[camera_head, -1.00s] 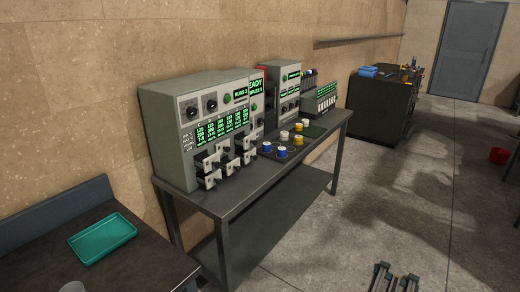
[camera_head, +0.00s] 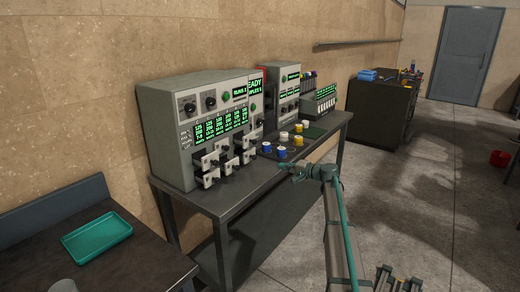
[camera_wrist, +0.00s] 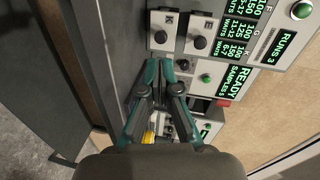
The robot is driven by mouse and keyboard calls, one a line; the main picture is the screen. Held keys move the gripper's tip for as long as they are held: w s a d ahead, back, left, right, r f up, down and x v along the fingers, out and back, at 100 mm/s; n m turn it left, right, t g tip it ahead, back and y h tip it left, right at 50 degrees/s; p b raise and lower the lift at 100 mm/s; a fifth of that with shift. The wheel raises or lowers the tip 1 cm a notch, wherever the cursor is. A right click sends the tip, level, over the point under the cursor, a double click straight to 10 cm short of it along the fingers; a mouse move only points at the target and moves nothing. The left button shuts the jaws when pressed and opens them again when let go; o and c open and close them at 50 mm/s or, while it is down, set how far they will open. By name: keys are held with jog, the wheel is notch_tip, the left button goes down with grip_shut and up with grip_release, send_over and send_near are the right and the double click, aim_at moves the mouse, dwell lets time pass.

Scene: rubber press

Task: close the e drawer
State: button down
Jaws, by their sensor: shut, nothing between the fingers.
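The grey press cabinet (camera_head: 165,130) stands on the dark bench, with several small pale drawers (camera_head: 208,160) with dark knobs sticking out at its lower front. I cannot read which is the e drawer in the head view. In the wrist view a pale drawer front (camera_wrist: 206,27) with a black knob and a sideways letter shows, beside another drawer front (camera_wrist: 157,20). My gripper (camera_head: 283,166) is in front of the bench, right of the drawers and apart from them. Its teal and dark fingers (camera_wrist: 163,66) are shut and empty in the wrist view.
White, blue and yellow cups (camera_head: 282,153) stand on the bench (camera_head: 225,200) close beyond my gripper. A second grey machine (camera_head: 284,85) stands behind. A teal tray (camera_head: 98,238) lies on the left table.

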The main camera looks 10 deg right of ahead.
notch_tip(320, 180, up, 4)
jog(key=w+m+t+y, duration=0.1)
jog(key=w+t, duration=0.1)
jog(key=w, duration=0.1)
jog(key=p, duration=0.4)
send_near(249, 146)
jog(key=w+r, duration=0.2)
jog(key=shift+w+a+r+m, duration=0.25)
jog(key=shift+a+r+m, duration=0.05)
jog(key=shift+p+x, duration=0.3)
jog(key=shift+x, duration=0.5)
jog(key=shift+f, duration=0.1)
jog(key=shift+a, duration=0.1)
jog(key=shift+w+a+f+b, duration=0.1)
jog(key=shift+w+b, duration=0.1)
jog(key=shift+b, duration=0.15)
jog(key=b+x, duration=0.4)
jog(key=x, duration=0.2)
jog(key=shift+s+a+f, duration=0.1)
jog(key=shift+a+f, duration=0.05)
jog(key=shift+r, duration=0.35)
